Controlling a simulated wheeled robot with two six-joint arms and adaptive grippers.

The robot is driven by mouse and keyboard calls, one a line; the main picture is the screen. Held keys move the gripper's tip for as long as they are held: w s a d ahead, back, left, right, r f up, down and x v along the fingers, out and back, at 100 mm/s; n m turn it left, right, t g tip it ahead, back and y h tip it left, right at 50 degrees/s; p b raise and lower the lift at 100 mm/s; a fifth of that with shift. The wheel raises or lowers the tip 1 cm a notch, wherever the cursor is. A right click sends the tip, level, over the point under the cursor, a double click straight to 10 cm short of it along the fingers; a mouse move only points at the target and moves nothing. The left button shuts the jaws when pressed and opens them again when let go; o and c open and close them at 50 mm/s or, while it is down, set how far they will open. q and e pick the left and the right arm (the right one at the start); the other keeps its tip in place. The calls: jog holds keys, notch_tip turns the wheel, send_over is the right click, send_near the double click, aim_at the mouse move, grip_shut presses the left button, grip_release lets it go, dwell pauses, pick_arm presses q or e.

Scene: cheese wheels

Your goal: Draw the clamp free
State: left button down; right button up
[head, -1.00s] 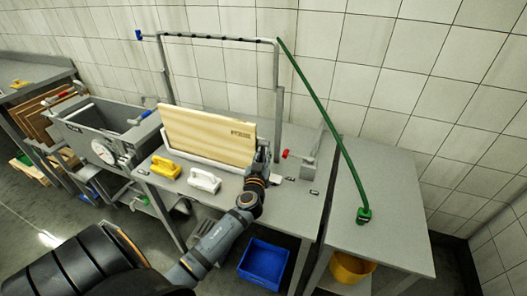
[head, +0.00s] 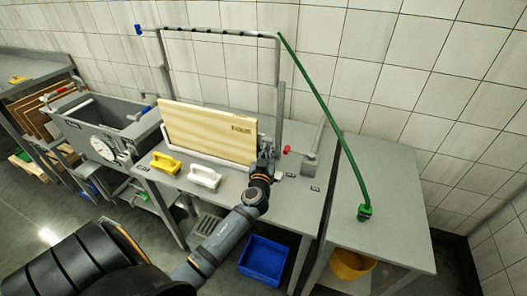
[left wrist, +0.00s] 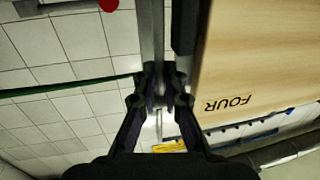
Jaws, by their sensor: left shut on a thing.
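My left gripper (head: 265,150) is at the right end of the wooden board marked FOUR (head: 212,128). In the left wrist view the fingers (left wrist: 160,88) are closed together on a small grey piece, apparently the clamp, mostly hidden between them. A light grey upright bar (left wrist: 150,35) runs behind the fingertips, and a darker bar (left wrist: 184,28) lies between it and the board (left wrist: 255,50). The board stands on edge on the grey bench (head: 233,195). My right gripper is not in view.
A grey post with a red knob (head: 287,149) stands just right of my gripper. A green hose (head: 335,130) hangs at the right. A grey frame (head: 220,32) rises behind.

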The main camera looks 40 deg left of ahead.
pick_arm(q)
jog(key=d+b, duration=0.1)
jog(key=d, duration=0.1)
jog(key=w+d+b, duration=0.1)
jog(key=d, duration=0.2)
jog(key=shift+w+d+f, duration=0.1)
jog(key=shift+w+d, duration=0.05)
jog(key=shift+d, duration=0.15)
jog(key=c, duration=1.8)
grip_release()
jog(key=shift+d, duration=0.1)
jog(key=shift+o, duration=0.4)
jog(key=shift+w+d, duration=0.1)
jog(key=shift+d, duration=0.1)
jog(key=shift+a, duration=0.1)
